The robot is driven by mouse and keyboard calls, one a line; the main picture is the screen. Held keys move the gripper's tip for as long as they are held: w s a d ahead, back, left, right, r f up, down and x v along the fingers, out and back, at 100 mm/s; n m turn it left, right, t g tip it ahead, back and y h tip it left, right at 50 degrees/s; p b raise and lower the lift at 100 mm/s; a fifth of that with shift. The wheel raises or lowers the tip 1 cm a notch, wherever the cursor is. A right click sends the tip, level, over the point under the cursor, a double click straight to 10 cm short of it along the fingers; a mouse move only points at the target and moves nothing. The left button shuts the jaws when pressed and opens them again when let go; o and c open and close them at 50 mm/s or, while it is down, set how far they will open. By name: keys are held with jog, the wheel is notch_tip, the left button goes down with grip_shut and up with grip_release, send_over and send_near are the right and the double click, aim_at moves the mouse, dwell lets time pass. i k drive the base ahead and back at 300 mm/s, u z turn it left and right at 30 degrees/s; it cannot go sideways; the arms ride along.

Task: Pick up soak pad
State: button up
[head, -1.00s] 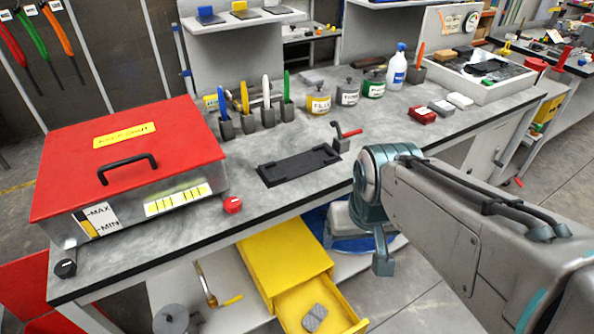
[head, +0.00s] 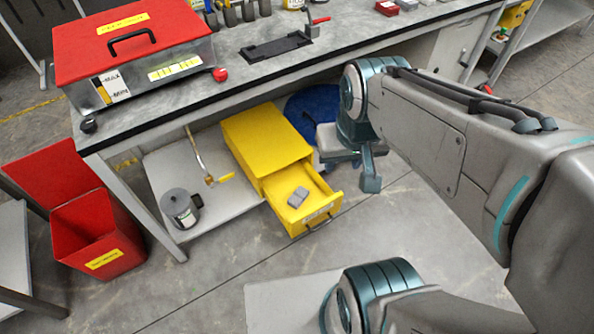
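A small grey pad (head: 298,197), which I take to be the soak pad, lies in the pulled-out yellow drawer (head: 322,208) under the workbench. The drawer belongs to a yellow cabinet (head: 266,139) on the lower shelf. My gripper (head: 362,170) hangs below my arm, right of the drawer and apart from the pad. It is partly hidden by my own arm, and its finger opening cannot be made out.
The workbench (head: 225,100) overhangs the cabinet, with a red-lidded box (head: 135,48) on top. A grey canister (head: 181,208) stands on the lower shelf (head: 215,195). A red bin (head: 97,235) stands at the left. Floor in front of the drawer is partly clear.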

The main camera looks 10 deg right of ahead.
aim_at(298, 197)
jog(key=k, duration=0.15)
jog(key=u, duration=0.75)
jog(key=i, duration=0.65)
jog(key=z, duration=1.1)
jog(key=k, duration=0.4)
jog(key=u, duration=0.35)
jog(key=i, duration=0.85)
jog(key=z, duration=0.4)
